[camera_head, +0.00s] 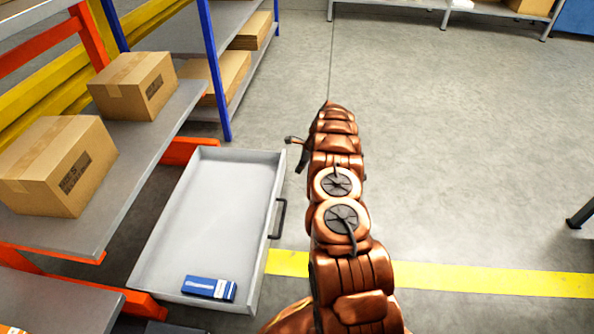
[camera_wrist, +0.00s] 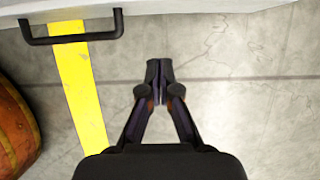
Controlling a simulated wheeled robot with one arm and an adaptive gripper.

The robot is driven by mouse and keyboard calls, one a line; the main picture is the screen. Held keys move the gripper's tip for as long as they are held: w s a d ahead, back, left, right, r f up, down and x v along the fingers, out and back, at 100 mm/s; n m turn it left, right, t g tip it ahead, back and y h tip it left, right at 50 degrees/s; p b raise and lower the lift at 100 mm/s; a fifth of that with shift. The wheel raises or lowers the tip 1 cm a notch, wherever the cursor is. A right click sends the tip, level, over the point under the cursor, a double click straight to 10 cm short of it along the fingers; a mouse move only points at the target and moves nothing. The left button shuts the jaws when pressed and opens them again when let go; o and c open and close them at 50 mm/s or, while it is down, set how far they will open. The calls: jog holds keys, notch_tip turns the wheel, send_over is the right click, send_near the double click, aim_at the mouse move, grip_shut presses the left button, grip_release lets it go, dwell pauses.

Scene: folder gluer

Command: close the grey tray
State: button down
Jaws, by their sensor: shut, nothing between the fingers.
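The grey tray (camera_head: 215,212) is a shallow open drawer, pulled out from the shelf rack on the left in the head view. A dark handle (camera_head: 280,218) is on its right-hand front face. In the wrist view the handle (camera_wrist: 72,27) shows at the upper left, with a strip of the tray's front (camera_wrist: 200,6) along the top edge. My gripper (camera_wrist: 159,68) is shut and empty over the floor, apart from the handle and to its right. In the head view my arm hides most of the gripper; a dark part of it (camera_head: 296,141) shows beyond the tray's far front corner.
A blue-and-white box (camera_head: 209,288) lies in the tray's near end. Cardboard boxes (camera_head: 58,165) sit on the rack's shelf. A blue post (camera_head: 215,75) stands near the tray's far end.

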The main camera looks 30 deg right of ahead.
jog(key=w+a+f+b, duration=0.3)
jog(key=w+a+f, duration=0.1)
jog(key=f, duration=0.3)
jog(key=shift+w+a+b, duration=0.2)
jog(key=shift+a+b, duration=0.1)
jog(key=shift+a, duration=0.3)
